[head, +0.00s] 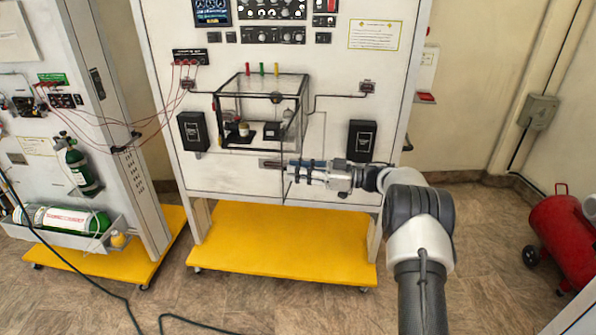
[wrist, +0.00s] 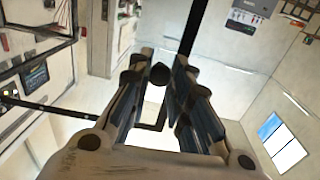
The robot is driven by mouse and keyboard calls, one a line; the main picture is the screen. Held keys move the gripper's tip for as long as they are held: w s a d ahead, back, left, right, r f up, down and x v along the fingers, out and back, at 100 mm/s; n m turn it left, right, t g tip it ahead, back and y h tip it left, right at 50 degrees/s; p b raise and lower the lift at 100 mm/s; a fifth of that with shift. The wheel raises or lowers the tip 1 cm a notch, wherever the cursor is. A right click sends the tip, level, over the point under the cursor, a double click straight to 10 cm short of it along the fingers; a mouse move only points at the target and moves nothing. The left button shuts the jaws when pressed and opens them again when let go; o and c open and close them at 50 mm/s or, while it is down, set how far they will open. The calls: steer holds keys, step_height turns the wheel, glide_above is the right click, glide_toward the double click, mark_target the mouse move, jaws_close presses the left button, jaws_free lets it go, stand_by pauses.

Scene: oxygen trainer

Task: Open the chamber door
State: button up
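The chamber (head: 263,88) is a clear box with a black frame on the white panel in the head view. I cannot make out whether its door stands shut or ajar. My gripper (head: 284,168) is just below the chamber, pointing left in front of the panel. In the wrist view its two fingers (wrist: 160,66) are apart. A dark round knob (wrist: 158,74) shows between them, and a dark bar (wrist: 191,28) runs beyond. I cannot tell whether the fingers touch either one. Small items are visible inside the chamber.
Black boxes (head: 193,131) and (head: 361,140) flank the chamber. Red, green and yellow plugs top it. A yellow base (head: 285,245) lies below. A second panel with green cylinders (head: 82,167) stands left, and a red tank (head: 562,225) is right. Floor between is open.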

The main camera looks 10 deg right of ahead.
steer(key=o, duration=0.5)
steer(key=v, duration=1.2)
steer(key=shift+r, duration=0.1)
